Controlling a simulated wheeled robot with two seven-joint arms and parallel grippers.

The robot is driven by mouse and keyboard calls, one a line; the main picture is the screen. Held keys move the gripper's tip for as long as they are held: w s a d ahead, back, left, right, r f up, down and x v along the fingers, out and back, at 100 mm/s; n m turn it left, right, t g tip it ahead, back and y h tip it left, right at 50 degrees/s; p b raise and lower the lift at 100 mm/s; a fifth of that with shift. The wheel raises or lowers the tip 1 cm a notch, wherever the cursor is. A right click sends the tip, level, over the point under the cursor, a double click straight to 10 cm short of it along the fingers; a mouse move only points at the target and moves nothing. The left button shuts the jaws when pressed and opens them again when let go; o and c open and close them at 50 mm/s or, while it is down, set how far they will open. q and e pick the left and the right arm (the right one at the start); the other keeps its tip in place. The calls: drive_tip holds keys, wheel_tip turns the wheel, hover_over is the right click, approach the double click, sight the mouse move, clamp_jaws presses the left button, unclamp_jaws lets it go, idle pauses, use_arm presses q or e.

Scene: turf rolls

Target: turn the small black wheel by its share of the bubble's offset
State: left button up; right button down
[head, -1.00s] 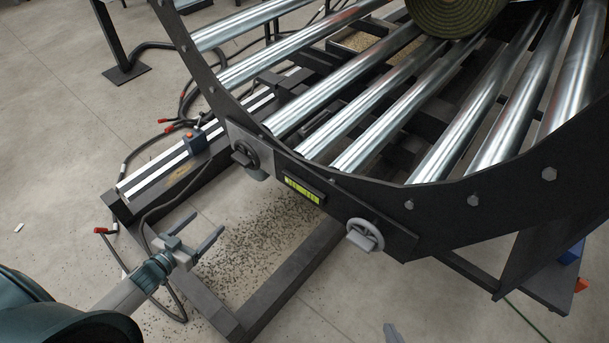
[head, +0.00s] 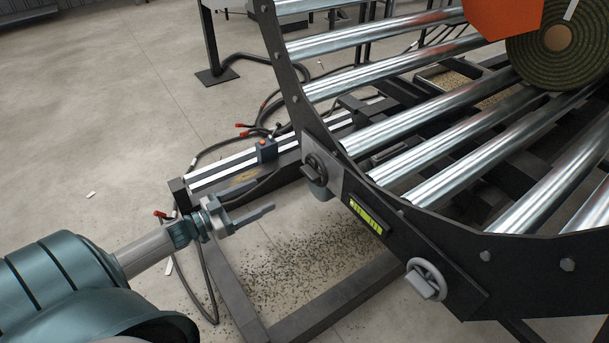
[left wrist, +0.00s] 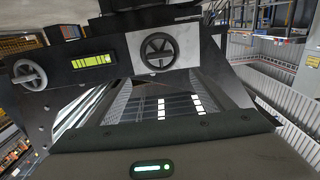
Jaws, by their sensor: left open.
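The small black wheel (head: 316,168) sits on a pale plate at the left end of the dark curved frame. It also shows in the left wrist view (left wrist: 158,50), upright and unobstructed. Beside it is a yellow-green level vial (head: 366,217), also in the left wrist view (left wrist: 93,60); the bubble's exact place is too small to tell. A larger grey handwheel (head: 425,278) is at the vial's other side, also in the left wrist view (left wrist: 28,74). My left gripper (head: 270,192) is open and empty, left of and below the black wheel, apart from it. My right gripper is out of view.
Shiny rollers (head: 440,135) span the curved frame, with a green turf roll (head: 555,45) at the back right. A blue block with an orange knob (head: 267,150) sits on a rail behind my left gripper. Hoses and scattered dirt lie on the floor.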

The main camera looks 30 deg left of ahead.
sight(306, 174)
use_arm(q)
drive_tip(key=b+x, duration=0.2)
drive_tip(key=x, duration=1.3)
drive_tip(key=shift+w+d, duration=0.15)
drive_tip(key=shift+w, duration=0.2)
drive_tip(key=shift+w+d, duration=0.2)
drive_tip(key=shift+w, duration=0.3)
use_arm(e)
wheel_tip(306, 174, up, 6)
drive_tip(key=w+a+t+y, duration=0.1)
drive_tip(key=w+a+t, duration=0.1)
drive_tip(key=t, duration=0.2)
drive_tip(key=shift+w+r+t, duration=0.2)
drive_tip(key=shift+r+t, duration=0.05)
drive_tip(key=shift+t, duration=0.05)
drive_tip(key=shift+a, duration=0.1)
use_arm(q)
drive_tip(key=c, duration=1)
